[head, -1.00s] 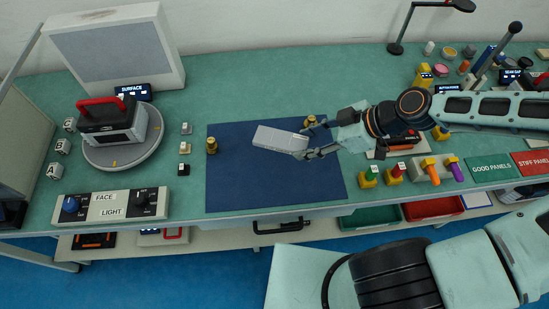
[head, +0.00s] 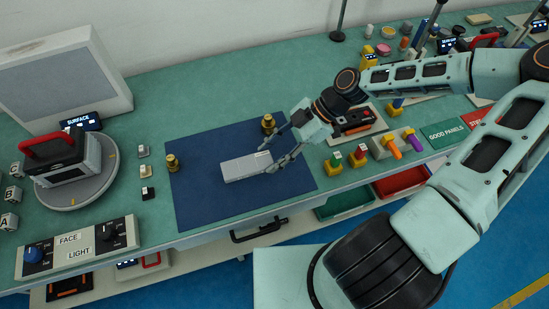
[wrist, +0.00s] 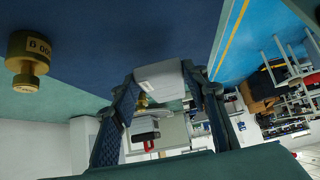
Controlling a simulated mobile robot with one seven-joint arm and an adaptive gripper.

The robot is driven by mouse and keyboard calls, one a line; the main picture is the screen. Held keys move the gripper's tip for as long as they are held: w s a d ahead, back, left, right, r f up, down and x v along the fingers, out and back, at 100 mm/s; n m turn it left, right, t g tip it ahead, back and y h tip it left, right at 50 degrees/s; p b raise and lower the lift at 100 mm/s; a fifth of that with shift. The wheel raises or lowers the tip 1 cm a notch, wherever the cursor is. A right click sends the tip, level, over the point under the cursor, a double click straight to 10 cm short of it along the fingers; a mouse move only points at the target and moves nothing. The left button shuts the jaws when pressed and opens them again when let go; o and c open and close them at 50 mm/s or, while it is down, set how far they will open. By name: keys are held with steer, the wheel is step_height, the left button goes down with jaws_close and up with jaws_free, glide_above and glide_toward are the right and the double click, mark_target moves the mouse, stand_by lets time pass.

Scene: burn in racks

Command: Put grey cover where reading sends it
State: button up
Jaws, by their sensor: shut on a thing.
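The grey cover (head: 246,167) is a pale, flat rectangular block over the middle of the blue mat (head: 200,208). My gripper (head: 270,160) is shut on its right end. I cannot tell whether the cover touches the mat. In the wrist view the cover (wrist: 160,74) sits between my two fingers (wrist: 162,88). A small screen (head: 81,121) at the left is headed SURFACE; its reading is too small to make out. The green GOOD PANELS area (head: 447,133) lies at the right, with a red panel area (head: 478,115) beside it, partly hidden by my arm.
Brass weights stand at the mat's left edge (head: 172,163) and back edge (head: 268,124). A turntable (head: 98,190) carries a red-handled device (head: 66,165). A FACE and LIGHT control box (head: 80,248) is at front left. Coloured-handled tools (head: 390,146) stand right of the mat.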

mark_target(275, 160)
steer(key=shift+w+d+f, duration=0.35)
steer(key=shift+w+f, duration=0.2)
steer(key=shift+f, duration=0.2)
step_height(275, 160, down, 3)
steer(key=shift+w+d+f+p, duration=0.1)
steer(key=shift+w+p, duration=0.05)
steer(key=shift+p, duration=0.3)
steer(key=shift+f, duration=0.25)
steer(key=shift+f, duration=0.1)
steer(key=shift+f+b, duration=0.15)
steer(key=shift+b, duration=0.15)
steer(key=o, duration=1.3)
steer(key=shift+c, duration=0.2)
